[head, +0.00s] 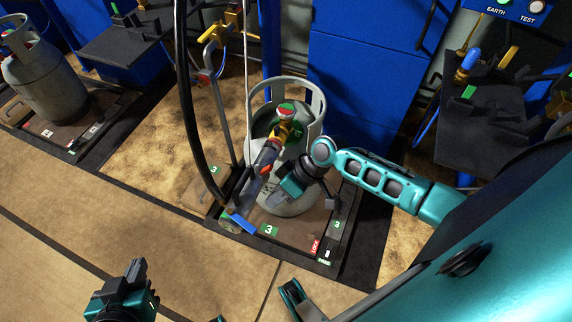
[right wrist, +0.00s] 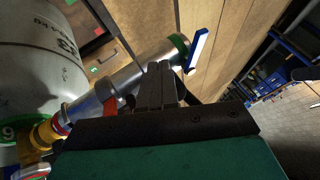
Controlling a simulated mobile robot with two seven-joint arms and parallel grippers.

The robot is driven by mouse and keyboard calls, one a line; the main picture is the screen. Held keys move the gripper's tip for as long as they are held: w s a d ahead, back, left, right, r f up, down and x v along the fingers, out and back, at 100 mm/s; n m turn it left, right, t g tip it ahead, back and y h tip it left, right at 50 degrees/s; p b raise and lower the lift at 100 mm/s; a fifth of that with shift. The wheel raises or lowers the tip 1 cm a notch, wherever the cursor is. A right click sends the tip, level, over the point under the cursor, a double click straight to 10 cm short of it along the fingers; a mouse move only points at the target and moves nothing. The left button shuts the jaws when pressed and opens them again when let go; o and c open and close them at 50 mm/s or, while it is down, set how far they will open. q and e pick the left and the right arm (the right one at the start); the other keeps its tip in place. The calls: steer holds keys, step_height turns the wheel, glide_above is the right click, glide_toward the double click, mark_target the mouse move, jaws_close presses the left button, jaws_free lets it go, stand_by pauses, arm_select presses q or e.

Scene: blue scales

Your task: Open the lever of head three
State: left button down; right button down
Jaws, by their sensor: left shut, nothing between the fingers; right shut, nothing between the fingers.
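Filling head three (head: 264,160) is a grey metal body with a black hose, joined to the valve of the grey gas cylinder (head: 286,207) on the scale marked 3. Its blue lever (head: 243,223) sticks out at the head's lower end, near the scale's front. In the right wrist view the blue lever (right wrist: 198,50) stands beyond the fingertips, beside the metal tube (right wrist: 135,72). My right gripper (head: 292,186) is shut and empty beside the head, in front of the cylinder. Its dark fingers (right wrist: 160,82) look apart from the lever. My left gripper (head: 137,270) is shut and empty, low at the left.
The scale platform (head: 300,237) carries green 3 labels. A black hose (head: 186,90) hangs left of the cylinder. A blue cabinet (head: 360,75) stands behind. Another cylinder (head: 45,80) is at far left. The floor in front is clear.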

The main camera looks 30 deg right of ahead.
mark_target(241, 221)
arm_select(q)
steer(key=shift+w, duration=0.4)
arm_select(e)
steer(key=a, duration=0.1)
steer(key=a+f, duration=0.1)
steer(key=a, duration=0.1)
steer(key=s+a+f, duration=0.1)
steer(key=a, duration=0.1)
steer(key=shift+a, duration=0.1)
steer(key=shift+s, duration=0.1)
arm_select(q)
steer(key=shift+s+r+p, duration=0.2)
steer(key=shift+r+p, duration=0.15)
steer(key=shift+p, duration=0.25)
arm_select(e)
steer(key=shift+s+a+m+t, duration=0.15)
steer(key=shift+m+t, duration=0.15)
